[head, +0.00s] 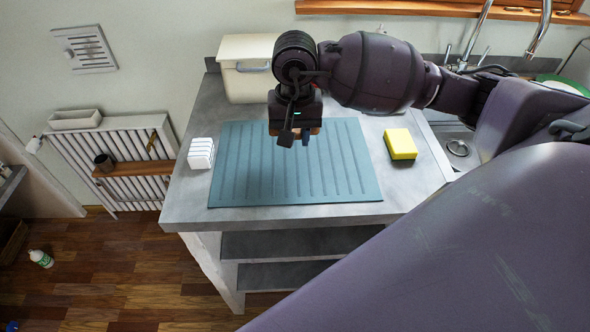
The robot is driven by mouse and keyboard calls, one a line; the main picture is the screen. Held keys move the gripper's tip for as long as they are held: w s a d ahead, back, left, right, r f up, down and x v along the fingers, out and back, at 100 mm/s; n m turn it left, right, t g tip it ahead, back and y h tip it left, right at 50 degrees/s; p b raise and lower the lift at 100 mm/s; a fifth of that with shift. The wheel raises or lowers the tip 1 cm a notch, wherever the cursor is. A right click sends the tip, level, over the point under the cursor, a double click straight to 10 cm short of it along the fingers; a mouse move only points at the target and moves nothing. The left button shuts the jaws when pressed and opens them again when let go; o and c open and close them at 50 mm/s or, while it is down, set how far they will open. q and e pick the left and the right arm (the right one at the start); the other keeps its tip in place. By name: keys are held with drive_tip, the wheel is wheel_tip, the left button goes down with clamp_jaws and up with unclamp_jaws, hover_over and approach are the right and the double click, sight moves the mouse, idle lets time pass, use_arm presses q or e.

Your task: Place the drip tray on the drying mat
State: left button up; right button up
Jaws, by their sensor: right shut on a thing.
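The drying mat (345,180) is a flat, ribbed blue-green rectangle lying on the grey counter. My right gripper (295,136) points down over the mat's far middle part. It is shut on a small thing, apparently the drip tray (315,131). Only orange-brown edges of it show beside the fingers, and the gripper hides the rest. I cannot tell whether it touches the mat or is held just above it. My left gripper is not in view.
A white ribbed block (201,153) stands left of the mat, and a yellow sponge (400,144) lies right of it. A cream box (247,85) stands behind at the wall. The sink (457,147) is at the right. The mat's front half is clear.

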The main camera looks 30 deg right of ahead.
sight(295, 182)
wheel_tip(295, 182, down, 11)
drive_tip(key=shift+f, duration=0.5)
drive_tip(key=shift+f, duration=0.1)
drive_tip(key=o, duration=1)
